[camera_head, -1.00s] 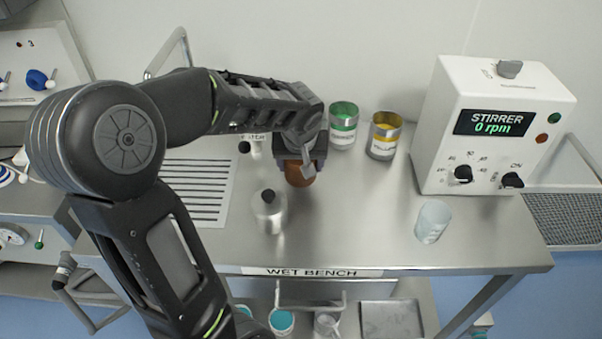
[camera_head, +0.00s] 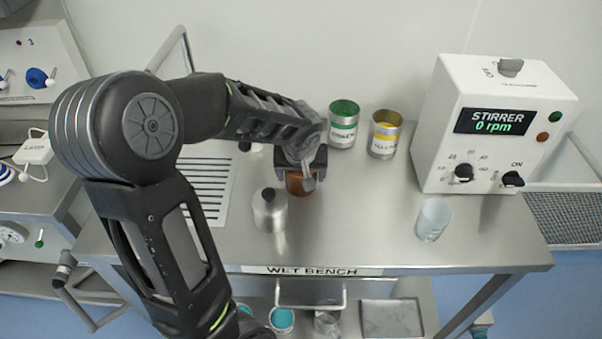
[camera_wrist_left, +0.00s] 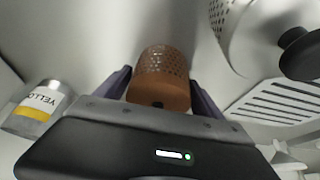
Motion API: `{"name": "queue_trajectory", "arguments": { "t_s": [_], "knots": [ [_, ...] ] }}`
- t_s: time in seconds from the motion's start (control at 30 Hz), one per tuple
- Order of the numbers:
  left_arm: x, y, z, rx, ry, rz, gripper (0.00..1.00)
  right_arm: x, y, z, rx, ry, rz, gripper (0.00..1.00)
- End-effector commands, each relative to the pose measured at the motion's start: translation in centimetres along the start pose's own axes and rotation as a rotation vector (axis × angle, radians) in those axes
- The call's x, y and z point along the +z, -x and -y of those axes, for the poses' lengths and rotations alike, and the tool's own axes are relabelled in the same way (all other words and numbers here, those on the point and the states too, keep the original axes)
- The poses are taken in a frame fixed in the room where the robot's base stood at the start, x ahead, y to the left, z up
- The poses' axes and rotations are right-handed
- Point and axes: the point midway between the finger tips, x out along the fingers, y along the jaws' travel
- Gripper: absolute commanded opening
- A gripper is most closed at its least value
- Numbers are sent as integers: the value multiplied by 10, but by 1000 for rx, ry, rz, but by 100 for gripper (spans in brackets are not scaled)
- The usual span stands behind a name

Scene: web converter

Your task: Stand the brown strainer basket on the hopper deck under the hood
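The brown strainer basket (camera_head: 297,187) stands on the metal wet bench. Only its lower part shows under my left gripper (camera_head: 300,176) in the head view. In the left wrist view the basket (camera_wrist_left: 161,75) has a perforated wall and sits between the two fingers. My left gripper (camera_wrist_left: 161,80) is open, one finger on each side of the basket, with narrow gaps. My right gripper is not in view. I cannot make out the hopper deck or the hood in these views.
A silver perforated canister (camera_head: 269,213) with a black knob stands close by at front left. Green (camera_head: 343,124) and yellow (camera_head: 385,135) labelled cans stand behind right. A clear beaker (camera_head: 432,220) and the stirrer box (camera_head: 480,125) are farther right. The bench front centre is bare.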

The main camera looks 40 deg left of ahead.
Motion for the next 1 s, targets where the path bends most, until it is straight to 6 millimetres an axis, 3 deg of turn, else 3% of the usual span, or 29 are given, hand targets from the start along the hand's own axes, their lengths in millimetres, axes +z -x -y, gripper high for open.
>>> {"name": "queue_trajectory", "arguments": {
  "t_s": [0.13, 0.57, 1.0],
  "knots": [
    [0, 0, 0, 0, 0, 0, 90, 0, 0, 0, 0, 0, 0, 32],
    [-2, 9, 0, 2, 1, -3, 90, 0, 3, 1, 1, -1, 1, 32],
    [-2, 93, 0, 3, 0, -5, 90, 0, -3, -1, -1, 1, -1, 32]
  ]
}}
